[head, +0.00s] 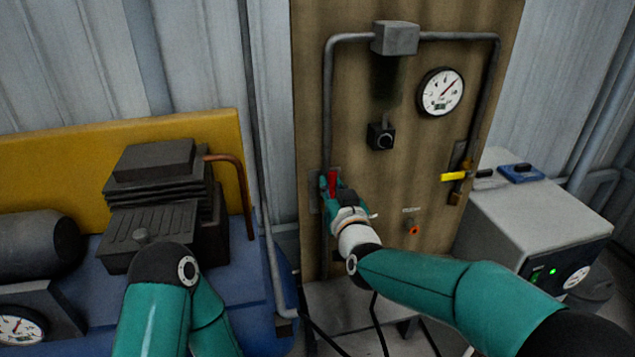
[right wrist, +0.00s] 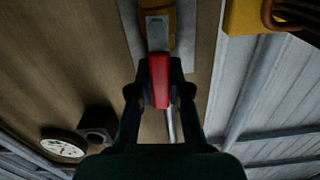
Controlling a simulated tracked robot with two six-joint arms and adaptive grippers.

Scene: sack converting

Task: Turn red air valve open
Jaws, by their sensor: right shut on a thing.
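The red air valve handle (head: 332,181) is on the left pipe of the brown panel, pointing roughly along the pipe in the head view. My right gripper (head: 330,187) is at the handle and shut on it. In the right wrist view, the red handle (right wrist: 159,80) lies between the two dark fingers of my right gripper (right wrist: 159,92), with the metal and brass valve body (right wrist: 157,25) beyond it. My left arm shows at the lower left of the head view; its gripper cannot be made out.
The panel (head: 400,160) carries a round gauge (head: 440,92), a black knob (head: 381,136), a yellow-handled valve (head: 454,177) and an orange-red button (head: 413,230). A dark compressor (head: 155,190) stands left. A grey box (head: 530,225) with green lights stands right.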

